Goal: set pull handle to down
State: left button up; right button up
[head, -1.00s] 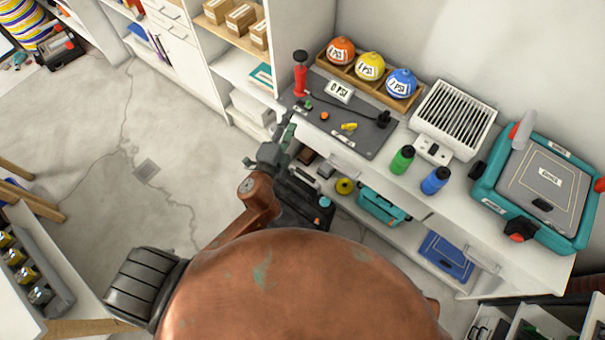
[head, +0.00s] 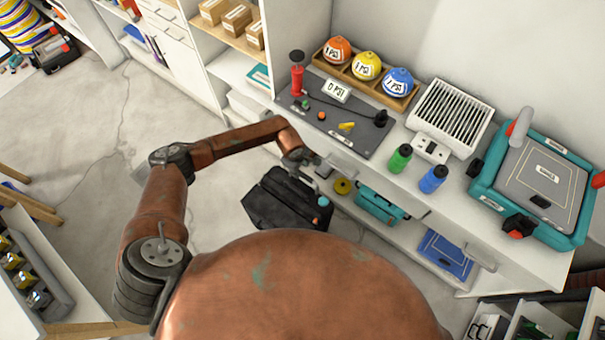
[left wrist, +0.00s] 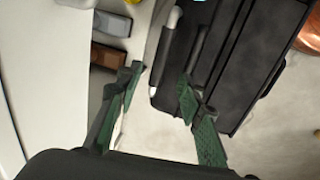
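A black case (head: 287,200) stands on the floor in front of the bench in the head view. In the left wrist view the case (left wrist: 250,65) fills the upper middle. A grey bar with a pale end, which looks like its pull handle (left wrist: 164,50), runs along its left side. I cannot tell how far the handle is raised. My left gripper (head: 306,165) is above the case's bench side. In the left wrist view its green-padded fingers (left wrist: 158,84) are apart, with the bar's end between them in the picture. Contact is not clear. My right gripper is out of view.
The white bench (head: 452,205) runs along the right, with bottles and a teal case (head: 545,180) on top. Its lower shelf holds a teal toolbox (head: 382,208) and a yellow roll (head: 342,187). Open floor (head: 90,150) lies to the left.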

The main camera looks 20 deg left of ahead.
aim_at(304, 175)
pick_arm(q)
jog(key=f, duration=0.2)
jog(key=f+b, duration=0.1)
jog(key=f, duration=0.1)
jog(key=w+f, duration=0.1)
jog(key=f, duration=0.2)
jog(key=shift+d+f+b, duration=0.1)
jog(key=shift+d+b, duration=0.2)
jog(key=shift+d, duration=0.1)
jog(key=shift+c, duration=0.6)
jog(key=shift+w, duration=0.1)
grip_shut()
